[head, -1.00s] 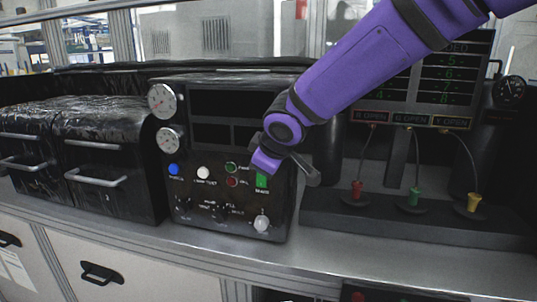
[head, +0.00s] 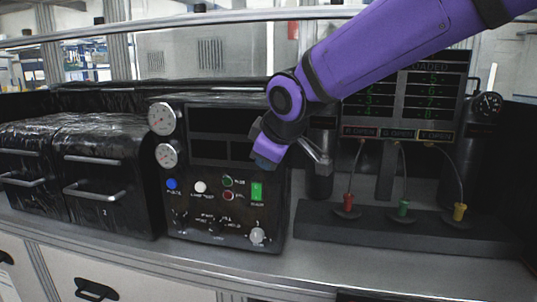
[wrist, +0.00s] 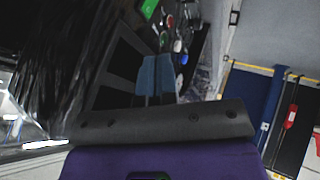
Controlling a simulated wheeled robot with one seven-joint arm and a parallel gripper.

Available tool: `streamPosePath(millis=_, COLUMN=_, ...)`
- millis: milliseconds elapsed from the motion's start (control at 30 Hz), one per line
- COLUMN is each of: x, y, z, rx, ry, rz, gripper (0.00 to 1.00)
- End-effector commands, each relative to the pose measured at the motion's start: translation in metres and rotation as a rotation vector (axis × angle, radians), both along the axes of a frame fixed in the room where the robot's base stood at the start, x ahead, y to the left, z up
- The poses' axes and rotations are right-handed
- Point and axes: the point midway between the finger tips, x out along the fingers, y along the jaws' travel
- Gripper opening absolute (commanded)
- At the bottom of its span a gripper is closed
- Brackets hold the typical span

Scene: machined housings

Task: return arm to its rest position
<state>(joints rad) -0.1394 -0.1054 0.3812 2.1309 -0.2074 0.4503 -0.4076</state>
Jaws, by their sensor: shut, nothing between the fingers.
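My purple arm reaches in from the upper right in the head view. My gripper (head: 266,160) hangs in front of the upper right of the black control panel (head: 190,222), above its green switch (head: 257,191). In the wrist view my gripper (wrist: 157,62) shows its blue-grey fingers side by side, shut and empty. The panel's green switch (wrist: 149,9) and several buttons lie beyond the fingertips. The arm hides part of the panel's upper right edge and part of the display board.
Black drawer units (head: 105,185) with metal handles stand left of the panel. To the right, a dark base (head: 420,236) carries red, green and yellow plugs under a display board (head: 425,90). The grey counter's front strip (head: 330,272) is clear.

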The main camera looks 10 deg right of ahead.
Motion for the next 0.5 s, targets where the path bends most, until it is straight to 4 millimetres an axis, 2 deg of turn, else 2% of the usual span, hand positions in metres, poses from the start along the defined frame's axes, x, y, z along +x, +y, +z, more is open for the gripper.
streamPosePath(millis=167, x=-0.0051, y=-0.0030, z=0.0104, rx=0.001, ry=0.000, rz=0.001, gripper=0.00)
streamPosePath(millis=500, x=-0.0057, y=-0.0037, z=0.0116, rx=0.000, ry=0.001, rz=0.000, gripper=0.00)
